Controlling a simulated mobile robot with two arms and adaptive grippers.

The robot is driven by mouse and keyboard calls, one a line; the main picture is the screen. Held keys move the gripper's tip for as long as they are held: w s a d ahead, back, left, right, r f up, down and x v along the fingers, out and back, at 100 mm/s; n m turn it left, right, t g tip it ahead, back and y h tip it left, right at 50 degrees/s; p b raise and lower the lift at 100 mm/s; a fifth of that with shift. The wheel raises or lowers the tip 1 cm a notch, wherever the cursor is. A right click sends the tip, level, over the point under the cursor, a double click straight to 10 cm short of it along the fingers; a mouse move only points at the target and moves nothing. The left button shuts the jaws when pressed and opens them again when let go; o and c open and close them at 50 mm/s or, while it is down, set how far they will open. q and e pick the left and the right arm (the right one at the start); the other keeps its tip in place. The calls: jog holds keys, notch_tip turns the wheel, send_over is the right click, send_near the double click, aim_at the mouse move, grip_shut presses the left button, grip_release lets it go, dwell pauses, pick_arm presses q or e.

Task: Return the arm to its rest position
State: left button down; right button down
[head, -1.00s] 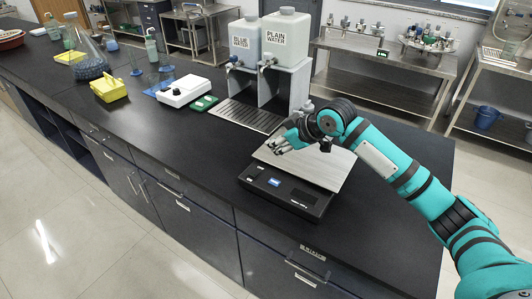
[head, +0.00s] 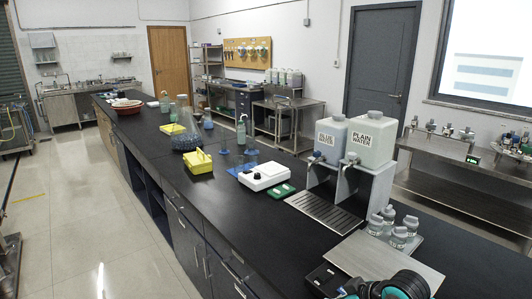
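My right arm's turquoise and black wrist (head: 404,286) shows at the bottom edge in the head view, over the near side of a scale with a flat metal plate (head: 375,254). Part of the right gripper (head: 352,291) shows at the lower edge. Its fingertips are mostly cut off, so I cannot tell whether it is open or shut. The rest of that arm is below the picture. My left gripper is not in view.
The blue water tank (head: 329,137) and plain water tank (head: 370,139) stand behind a drip grate (head: 322,210). A white device (head: 264,176) and yellow rack (head: 198,161) stand farther along the black bench.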

jog(key=s+a+f+m+g+h, duration=0.1)
jog(key=s+a+f, duration=0.1)
jog(key=s+f, duration=0.35)
jog(key=s+a+f+m, duration=0.1)
jog(key=s+f, duration=0.1)
jog(key=s, duration=0.6)
jog(key=s+d+f+m+g+h, duration=0.1)
jog(key=s+d+m+h, duration=0.15)
jog(key=s, duration=0.45)
jog(key=s+d+f+m+g+h, duration=0.1)
jog(key=s+d+m, duration=0.15)
jog(key=s, duration=0.55)
notch_tip(320, 180, down, 29)
jog(key=s+g, duration=0.1)
jog(key=s, duration=0.1)
jog(key=s+d+f+n+g+b, duration=0.1)
jog(key=s+d+f, duration=0.2)
jog(key=s+f, duration=1.2)
jog(key=shift+s+d, duration=0.15)
jog(key=shift+s, duration=0.5)
